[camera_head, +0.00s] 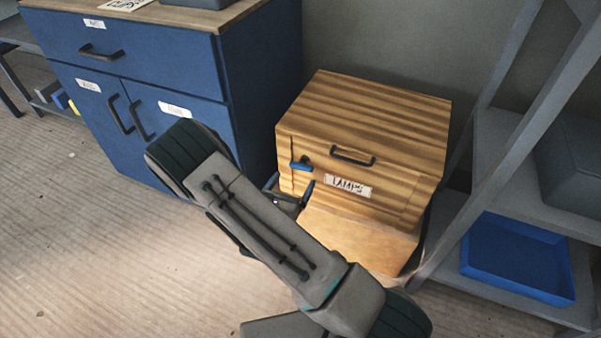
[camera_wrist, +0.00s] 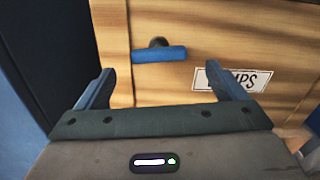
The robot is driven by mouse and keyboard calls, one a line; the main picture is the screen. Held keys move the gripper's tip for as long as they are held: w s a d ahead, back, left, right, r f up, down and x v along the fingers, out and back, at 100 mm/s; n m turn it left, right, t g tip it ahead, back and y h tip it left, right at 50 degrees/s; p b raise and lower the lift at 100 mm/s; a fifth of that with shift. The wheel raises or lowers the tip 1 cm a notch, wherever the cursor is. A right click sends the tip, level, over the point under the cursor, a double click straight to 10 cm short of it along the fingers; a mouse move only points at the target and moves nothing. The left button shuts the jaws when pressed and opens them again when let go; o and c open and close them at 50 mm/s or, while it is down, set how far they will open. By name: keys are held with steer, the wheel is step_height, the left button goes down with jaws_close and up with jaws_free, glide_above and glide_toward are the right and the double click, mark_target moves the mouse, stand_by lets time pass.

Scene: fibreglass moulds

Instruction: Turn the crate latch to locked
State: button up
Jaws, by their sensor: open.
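The wooden crate (camera_head: 375,125) has striped grain, a dark handle (camera_head: 352,156) and a label reading LAMPS (camera_head: 348,187). Its blue latch (camera_head: 301,166) sits on the front face, left of the handle. In the wrist view the latch (camera_wrist: 158,54) lies about horizontal, its bar running both ways from below a dark round pivot (camera_wrist: 158,42). My gripper (camera_head: 290,190) is open and empty in front of the crate, just below the latch in the head view. In the wrist view its fingertips (camera_wrist: 168,80) are spread left and right, below the latch and apart from it.
A blue cabinet (camera_head: 165,62) with dark handles stands left of the crate. A grey shelf rack (camera_head: 490,265) with a blue tray (camera_head: 517,257) stands to the right. The crate rests on a low wooden base (camera_head: 350,235). Open floor (camera_head: 90,235) lies at the left.

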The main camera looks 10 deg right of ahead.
mark_target(300, 169)
steer(key=shift+b+x, duration=0.4)
steer(key=shift+x, duration=2.35)
